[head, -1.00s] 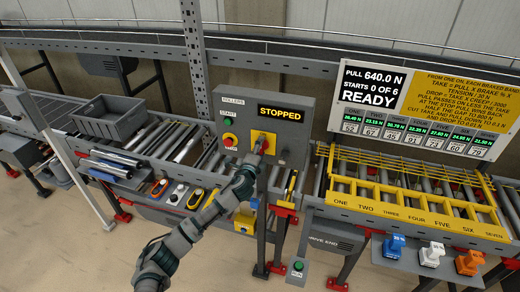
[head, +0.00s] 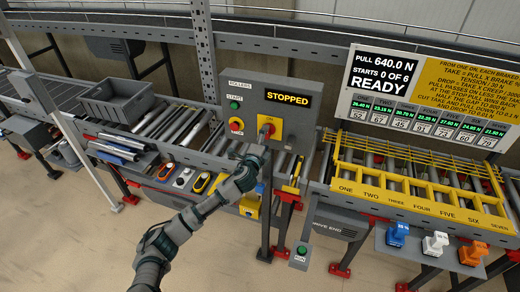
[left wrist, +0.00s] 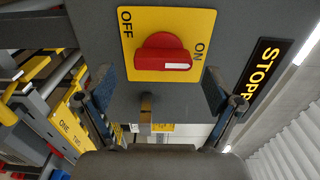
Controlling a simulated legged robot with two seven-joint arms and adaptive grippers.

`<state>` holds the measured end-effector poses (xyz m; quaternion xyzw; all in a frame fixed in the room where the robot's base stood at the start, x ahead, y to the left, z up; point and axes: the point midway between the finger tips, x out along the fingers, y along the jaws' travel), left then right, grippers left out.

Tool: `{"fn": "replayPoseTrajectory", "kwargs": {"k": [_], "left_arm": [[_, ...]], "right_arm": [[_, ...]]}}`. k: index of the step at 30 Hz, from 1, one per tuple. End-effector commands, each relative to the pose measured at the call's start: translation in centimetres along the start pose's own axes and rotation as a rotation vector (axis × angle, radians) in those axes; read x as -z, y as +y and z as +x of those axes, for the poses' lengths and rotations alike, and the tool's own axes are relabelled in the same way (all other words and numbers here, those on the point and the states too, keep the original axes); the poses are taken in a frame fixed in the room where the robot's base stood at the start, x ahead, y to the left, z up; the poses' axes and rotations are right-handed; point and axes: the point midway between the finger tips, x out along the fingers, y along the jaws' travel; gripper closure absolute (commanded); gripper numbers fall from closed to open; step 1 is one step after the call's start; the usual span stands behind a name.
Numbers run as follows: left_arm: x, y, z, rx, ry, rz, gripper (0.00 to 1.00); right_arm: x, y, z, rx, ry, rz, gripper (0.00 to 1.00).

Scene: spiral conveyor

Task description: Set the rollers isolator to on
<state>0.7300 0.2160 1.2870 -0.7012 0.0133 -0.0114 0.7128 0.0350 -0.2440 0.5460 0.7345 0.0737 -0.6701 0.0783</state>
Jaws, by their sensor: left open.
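The rollers isolator is a red knob (left wrist: 162,57) on a yellow plate (left wrist: 178,20) with OFF and ON printed on it. In the left wrist view the knob's white mark points right, toward the side with the word ON. My left gripper (head: 266,134) is open in front of the plate. In the left wrist view its fingers (left wrist: 160,88) stand apart below the knob, one to each side, not closed on it. My right gripper is not in view.
A perforated upright (head: 204,50) stands left of the panel. A yellow numbered frame (head: 400,195) lies to the right.

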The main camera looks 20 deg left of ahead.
Motion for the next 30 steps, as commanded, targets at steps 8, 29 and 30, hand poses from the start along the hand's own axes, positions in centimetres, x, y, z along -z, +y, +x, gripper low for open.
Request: {"fn": "replayPoseTrajectory", "kwargs": {"k": [8, 29, 30], "left_arm": [[0.0, 0.2, -6.1, -0.002, 0.001, 0.001, 0.08], [0.0, 0.2, -8.9, -0.003, 0.000, 0.000, 0.08], [0.0, 0.3, -8.9, -0.004, 0.000, -0.001, 0.08]], "right_arm": [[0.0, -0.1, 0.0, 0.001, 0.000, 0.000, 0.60], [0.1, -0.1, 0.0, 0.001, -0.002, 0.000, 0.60], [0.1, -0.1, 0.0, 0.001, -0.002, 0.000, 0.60]]}}
